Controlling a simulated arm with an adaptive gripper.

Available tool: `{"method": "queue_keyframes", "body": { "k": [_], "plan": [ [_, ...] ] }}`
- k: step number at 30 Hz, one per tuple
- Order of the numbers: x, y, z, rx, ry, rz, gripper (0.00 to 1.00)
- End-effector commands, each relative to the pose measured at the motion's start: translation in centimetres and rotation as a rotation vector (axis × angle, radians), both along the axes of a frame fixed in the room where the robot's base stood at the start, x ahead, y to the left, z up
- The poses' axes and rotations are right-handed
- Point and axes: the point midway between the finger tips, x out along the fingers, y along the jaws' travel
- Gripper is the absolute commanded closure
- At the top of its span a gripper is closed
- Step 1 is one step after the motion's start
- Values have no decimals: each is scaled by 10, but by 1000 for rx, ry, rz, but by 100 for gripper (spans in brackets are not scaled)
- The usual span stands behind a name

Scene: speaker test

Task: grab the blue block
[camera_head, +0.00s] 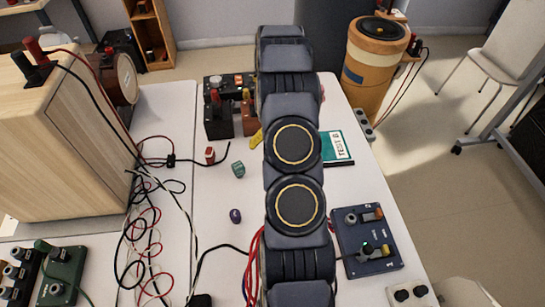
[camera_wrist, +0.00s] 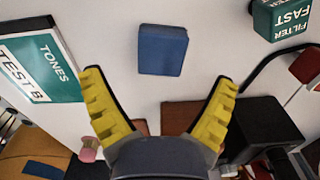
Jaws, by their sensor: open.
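The blue block (camera_wrist: 162,49) lies on the white table in the wrist view, ahead of my gripper (camera_wrist: 160,80). My gripper's two yellow ridged fingers are spread wide apart, with nothing between them. The block appears beyond the fingertips, roughly centred between them, and not touched. In the head view, my arm covers the block. Only a bit of yellow finger (camera_head: 256,138) shows left of my arm there.
A teal block (camera_wrist: 284,20) marked "FILTER FAST" and a "TEST B" book (camera_wrist: 42,68) flank the blue block. In the head view are a red block (camera_head: 210,155), a small dark purple object (camera_head: 235,215), loose cables (camera_head: 150,230) and a control box (camera_head: 367,240).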

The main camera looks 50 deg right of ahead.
Motion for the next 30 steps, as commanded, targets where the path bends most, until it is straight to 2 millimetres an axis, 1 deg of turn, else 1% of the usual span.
{"method": "queue_keyframes", "body": {
  "k": [1,3,6,9,14,15,17,18,19,30],
  "plan": [
    [-2,3,-9,4,4,0,12],
    [-3,6,-20,6,5,0,12],
    [-3,5,-32,3,2,0,12],
    [-2,4,-37,2,1,0,12],
    [-2,4,-36,1,1,0,12],
    [-2,4,-36,1,1,0,27],
    [-2,4,-36,1,1,0,52],
    [-2,4,-36,1,1,0,69],
    [-2,4,-36,1,1,0,80],
    [-2,4,-35,1,1,1,80]
  ]
}}
